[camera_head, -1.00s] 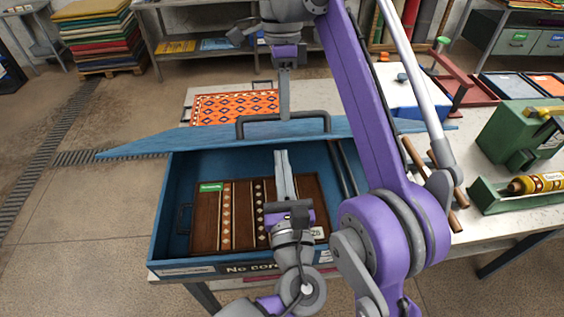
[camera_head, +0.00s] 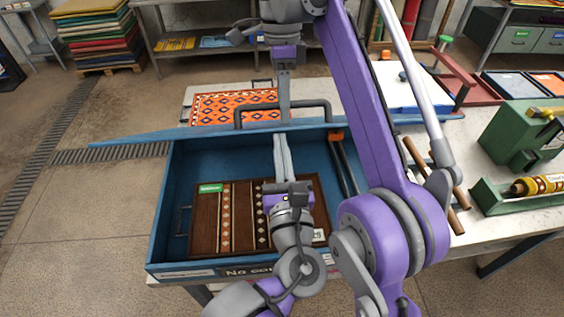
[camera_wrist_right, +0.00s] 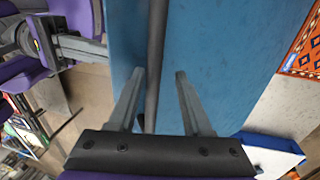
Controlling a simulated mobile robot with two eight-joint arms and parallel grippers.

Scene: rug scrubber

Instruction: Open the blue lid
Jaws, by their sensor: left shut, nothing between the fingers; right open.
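The blue lid (camera_head: 200,131) of the blue box (camera_head: 168,215) is raised and shows almost edge-on in the head view. Its dark bar handle (camera_head: 318,103) is on the far side. My left gripper (camera_head: 279,138) is shut and empty, reaching over the open box with its tips at the lid's near underside; contact cannot be told. My right gripper (camera_head: 285,114) is open at the handle, pointing down. In the right wrist view, the handle bar (camera_wrist_right: 155,50) runs between its fingers over the lid face (camera_wrist_right: 215,60).
A dark brown patterned item (camera_head: 240,215) with a green label lies in the box. An orange patterned rug (camera_head: 215,107) lies behind the lid. To the right on the table (camera_head: 480,225) are wooden rods (camera_head: 450,200), a green machine (camera_head: 518,135) and a yellow roller (camera_head: 540,184).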

